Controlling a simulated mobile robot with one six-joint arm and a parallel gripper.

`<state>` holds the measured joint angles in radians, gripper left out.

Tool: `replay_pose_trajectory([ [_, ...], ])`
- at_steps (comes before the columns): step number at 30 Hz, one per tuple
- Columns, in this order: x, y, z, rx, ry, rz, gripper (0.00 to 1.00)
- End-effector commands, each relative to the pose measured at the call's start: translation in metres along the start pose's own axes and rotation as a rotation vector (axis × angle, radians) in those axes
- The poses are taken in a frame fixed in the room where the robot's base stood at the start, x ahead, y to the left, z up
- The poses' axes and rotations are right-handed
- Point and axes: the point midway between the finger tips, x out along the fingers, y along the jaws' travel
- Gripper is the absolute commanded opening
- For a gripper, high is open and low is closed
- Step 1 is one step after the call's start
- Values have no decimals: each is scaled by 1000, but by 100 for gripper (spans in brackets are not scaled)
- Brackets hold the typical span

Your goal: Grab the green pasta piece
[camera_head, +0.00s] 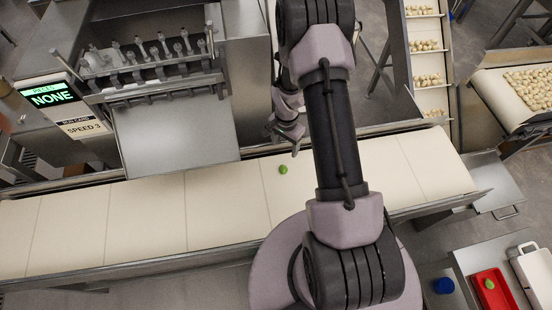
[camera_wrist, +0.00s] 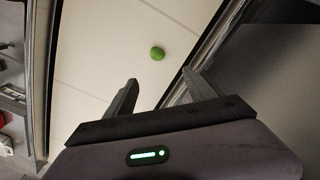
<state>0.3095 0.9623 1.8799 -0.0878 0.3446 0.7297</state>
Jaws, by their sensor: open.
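A small green pasta piece (camera_head: 283,169) lies on the cream conveyor belt (camera_head: 215,205), near the belt's far edge. It also shows in the wrist view (camera_wrist: 157,53), ahead of my fingertips and apart from them. My gripper (camera_head: 290,145) is over the far side of the belt, just beyond and above the piece. In the wrist view my gripper (camera_wrist: 162,88) has its two fingers spread with nothing between them. A second green piece (camera_head: 490,284) lies in a red tray (camera_head: 483,276) at the lower right.
A metal machine (camera_head: 175,135) with a chute stands behind the belt at left, beside a display reading NONE (camera_head: 52,95). An inclined conveyor (camera_head: 428,70) carries pale pieces. The belt around the green piece is bare.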

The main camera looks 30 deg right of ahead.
Motion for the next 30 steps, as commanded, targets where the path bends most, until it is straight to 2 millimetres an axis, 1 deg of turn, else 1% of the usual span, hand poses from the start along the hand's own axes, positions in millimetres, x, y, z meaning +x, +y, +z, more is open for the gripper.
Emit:
replay_pose_trajectory([
  [1,21,1,2,-1,-3,3,64],
  [3,43,1,2,-2,-2,2,64],
  [6,68,1,2,-3,-2,2,64],
  [9,84,1,2,-3,-1,1,64],
  [14,96,1,4,-3,-1,1,64],
  [18,122,6,11,-3,-3,3,64],
  [21,140,5,11,-3,-1,1,64],
  [23,142,5,10,-3,0,1,64],
  [27,140,5,10,-3,0,0,64],
  [29,140,5,10,-3,0,0,52],
  [30,140,5,10,-3,0,0,44],
])
